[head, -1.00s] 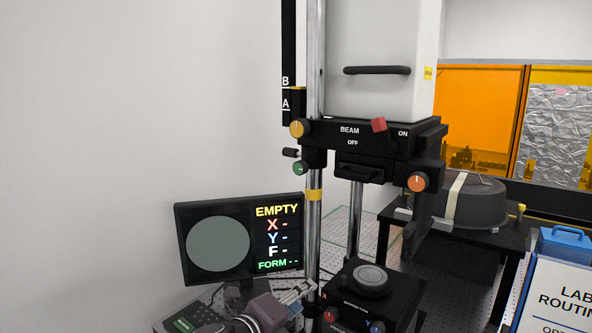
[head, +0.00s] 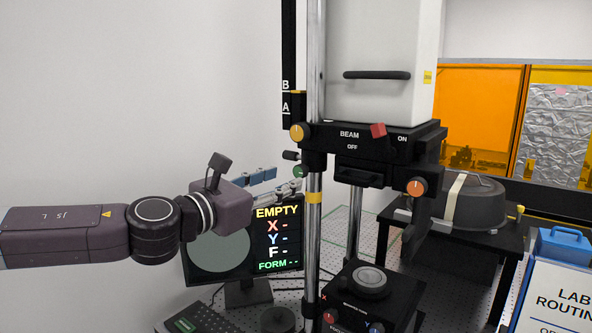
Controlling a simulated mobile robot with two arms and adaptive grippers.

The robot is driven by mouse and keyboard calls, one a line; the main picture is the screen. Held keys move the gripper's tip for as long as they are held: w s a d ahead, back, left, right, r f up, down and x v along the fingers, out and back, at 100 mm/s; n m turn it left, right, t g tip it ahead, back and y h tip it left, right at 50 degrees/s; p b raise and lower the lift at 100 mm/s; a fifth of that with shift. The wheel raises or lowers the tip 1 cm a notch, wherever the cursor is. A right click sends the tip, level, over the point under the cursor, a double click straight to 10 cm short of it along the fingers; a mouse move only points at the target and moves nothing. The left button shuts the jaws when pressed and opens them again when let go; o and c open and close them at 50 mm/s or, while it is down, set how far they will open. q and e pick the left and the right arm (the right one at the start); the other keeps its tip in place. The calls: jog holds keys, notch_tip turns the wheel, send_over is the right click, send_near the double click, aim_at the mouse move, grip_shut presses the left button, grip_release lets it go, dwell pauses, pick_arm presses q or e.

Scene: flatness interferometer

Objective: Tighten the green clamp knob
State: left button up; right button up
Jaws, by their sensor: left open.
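The green clamp knob (head: 299,171) sits on the left side of the black carriage on the chrome column, below the yellow knob (head: 296,132) and a small black lever (head: 291,155). My left gripper (head: 287,179) comes in from the left with its fingers pointing right. It is open and empty. Its fingertips are close to the green knob, just left of and slightly below it in the picture. I cannot tell whether they touch it. My right gripper is out of view.
The monitor (head: 278,238) reading EMPTY stands behind and below my left arm. The chrome column (head: 315,240) rises just right of the gripper. An orange knob (head: 416,187) and red beam lever (head: 378,130) are on the carriage. The stage (head: 371,282) sits below.

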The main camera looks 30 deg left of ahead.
aim_at(298, 173)
pick_arm(q)
jog(key=shift+w+p, duration=0.35)
jog(key=shift+w, duration=0.5)
jog(key=shift+w+d+p, duration=0.1)
jog(key=shift+w+p, duration=0.25)
jog(key=shift+w, duration=1.8)
jog(key=shift+c, duration=0.3)
grip_shut()
